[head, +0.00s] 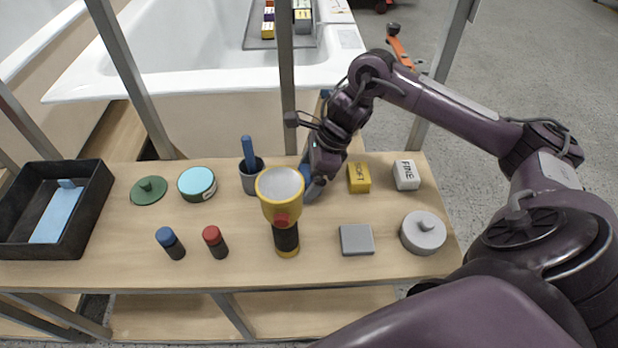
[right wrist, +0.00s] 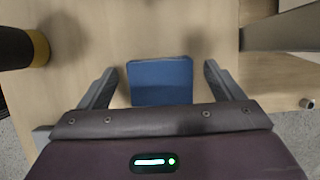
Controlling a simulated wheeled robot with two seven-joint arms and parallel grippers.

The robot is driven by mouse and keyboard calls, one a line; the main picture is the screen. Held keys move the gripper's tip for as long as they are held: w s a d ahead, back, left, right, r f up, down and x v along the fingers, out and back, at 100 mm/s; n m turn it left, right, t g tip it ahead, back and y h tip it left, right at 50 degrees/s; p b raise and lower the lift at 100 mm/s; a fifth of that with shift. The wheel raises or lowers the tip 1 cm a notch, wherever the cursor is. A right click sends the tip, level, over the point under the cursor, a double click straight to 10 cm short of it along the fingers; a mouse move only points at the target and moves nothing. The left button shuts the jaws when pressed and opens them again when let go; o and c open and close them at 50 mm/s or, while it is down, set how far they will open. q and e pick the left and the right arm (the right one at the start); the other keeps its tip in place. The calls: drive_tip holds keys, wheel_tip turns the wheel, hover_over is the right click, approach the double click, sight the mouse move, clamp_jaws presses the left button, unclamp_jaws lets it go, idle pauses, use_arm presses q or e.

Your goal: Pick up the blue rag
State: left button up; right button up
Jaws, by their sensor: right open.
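The blue rag (right wrist: 160,78) shows in the right wrist view as a flat, dark blue square on the wooden table. My right gripper (right wrist: 156,82) is open and points down at the table, with one finger on each side of the rag. No grip on it shows, and the near part of the rag is hidden by the gripper body. In the head view my right gripper (head: 313,186) is just behind and right of the yellow flashlight, and the arm mostly hides the rag. My left gripper is in neither view.
The flashlight (head: 283,215) stands close to the right gripper. A grey cup (head: 252,182) with a blue-handled tool is to the left, a yellow block (head: 359,178) to the right. Metal posts (head: 287,70) rise behind. A black tray (head: 92,205) is at far left.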

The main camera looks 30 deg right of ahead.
drive_tip(key=c, duration=1.1)
drive_tip(key=shift+o, duration=0.2)
drive_tip(key=shift+r, duration=0.1)
drive_tip(key=shift+r, duration=0.5)
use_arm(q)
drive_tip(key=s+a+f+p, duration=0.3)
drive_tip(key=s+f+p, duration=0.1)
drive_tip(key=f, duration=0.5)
use_arm(e)
wheel_tip(320, 180, up, 9)
use_arm(q)
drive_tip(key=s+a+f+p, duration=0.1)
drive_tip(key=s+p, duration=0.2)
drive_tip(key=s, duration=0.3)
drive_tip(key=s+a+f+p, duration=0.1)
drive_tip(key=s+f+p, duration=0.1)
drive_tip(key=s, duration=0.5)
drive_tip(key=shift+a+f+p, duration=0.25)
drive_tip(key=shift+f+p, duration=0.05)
drive_tip(key=shift+p, duration=0.4)
use_arm(e)
wheel_tip(320, 180, up, 10)
drive_tip(key=shift+f, duration=0.1)
